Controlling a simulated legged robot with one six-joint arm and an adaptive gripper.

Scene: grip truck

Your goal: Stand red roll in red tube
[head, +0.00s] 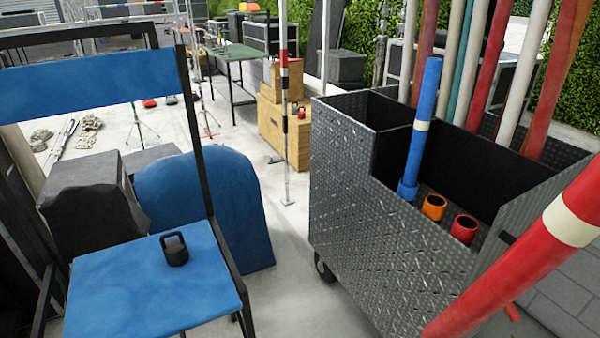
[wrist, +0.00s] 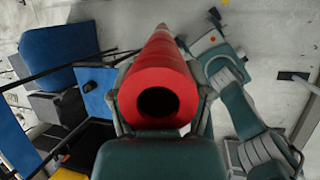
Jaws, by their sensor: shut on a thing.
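The red roll (head: 500,275), long with a white band, slants across the lower right of the head view, in front of the cart. In the wrist view the red roll (wrist: 160,62) points away from the camera, its dark hollow end facing me. My gripper (wrist: 161,84) is shut on it, a finger on each side; the gripper is out of the head view. The red tube (head: 464,229) is a short open socket inside the grey metal cart (head: 375,215), beside the orange tube (head: 434,207). The red tube looks empty. The roll is tilted and apart from it.
A blue roll (head: 420,130) stands upright in the blue tube (head: 407,190). Several long rolls stand at the cart's back. Cart walls surround the tubes. A blue chair (head: 150,285) with a black kettlebell (head: 174,249) is at left; clear floor lies between.

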